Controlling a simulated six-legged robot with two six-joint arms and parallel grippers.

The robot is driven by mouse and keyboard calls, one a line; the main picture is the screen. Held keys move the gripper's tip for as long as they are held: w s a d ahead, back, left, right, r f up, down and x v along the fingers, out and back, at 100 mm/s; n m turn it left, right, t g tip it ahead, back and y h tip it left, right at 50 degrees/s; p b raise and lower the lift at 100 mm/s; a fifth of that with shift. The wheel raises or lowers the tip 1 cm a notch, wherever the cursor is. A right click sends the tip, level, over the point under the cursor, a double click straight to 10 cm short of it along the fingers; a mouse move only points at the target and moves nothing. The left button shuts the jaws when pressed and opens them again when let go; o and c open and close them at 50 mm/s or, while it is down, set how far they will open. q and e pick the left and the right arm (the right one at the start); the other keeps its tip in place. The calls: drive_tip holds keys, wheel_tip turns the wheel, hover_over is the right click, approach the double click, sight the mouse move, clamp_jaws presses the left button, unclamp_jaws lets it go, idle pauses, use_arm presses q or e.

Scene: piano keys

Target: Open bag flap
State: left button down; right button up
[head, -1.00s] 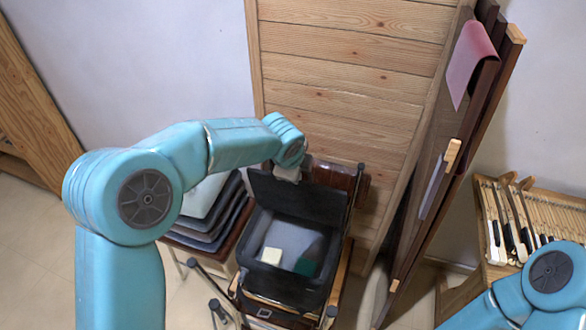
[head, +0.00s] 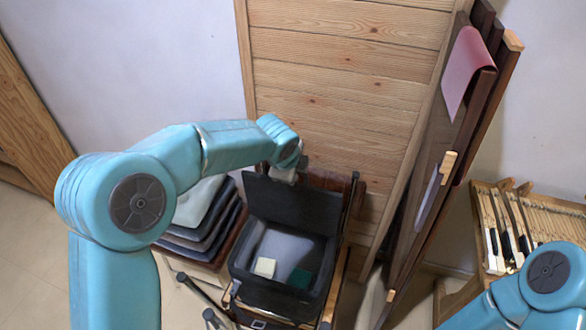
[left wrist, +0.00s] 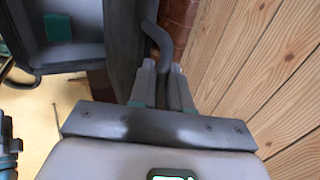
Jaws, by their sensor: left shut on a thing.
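Inside lie a cream block (head: 265,267) and a green block (head: 300,278). My left gripper (head: 288,172) is at the upper edge of the flap. The green block (left wrist: 57,27) also shows there. My right gripper is outside the views.
A stack of dark folded items (head: 208,225) stands left of the bag. Dark wooden panels (head: 430,190) lean at the right, a pink cloth (head: 468,70) over them. Piano keys (head: 510,235) lie at far right. Bare floor (head: 30,240) is at the left.

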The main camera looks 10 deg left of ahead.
use_arm(q)
drive_tip(key=c, duration=1.3)
unclamp_jaws()
drive_tip(key=shift+s+f, duration=0.1)
drive_tip(key=shift+f, duration=0.05)
drive_tip(key=shift+s, duration=0.1)
